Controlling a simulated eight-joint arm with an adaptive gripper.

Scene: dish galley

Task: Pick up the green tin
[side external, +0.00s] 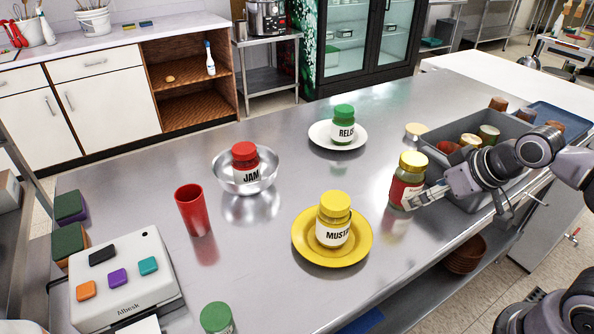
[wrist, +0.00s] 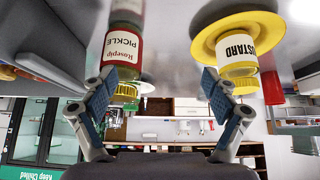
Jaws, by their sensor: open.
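My gripper (side external: 428,196) is open and empty, beside the gold-lidded pickle jar (side external: 406,180) at the right of the steel counter. In the upside-down wrist view, my gripper (wrist: 157,88) has its blue-padded fingers wide apart. The pickle jar (wrist: 122,55) appears by the left finger; I cannot tell whether they touch. A green-lidded container (side external: 217,318) is cut off at the bottom edge. I cannot tell for sure which is the green tin.
A mustard jar (side external: 334,220) stands on a yellow plate (side external: 304,250). A relish jar (side external: 343,125) stands on a white plate (side external: 322,140). A jam jar (side external: 245,162) sits in a steel bowl (side external: 228,182). The grey crate (side external: 455,182) stands near my arm. A red cup (side external: 194,210) stands left.

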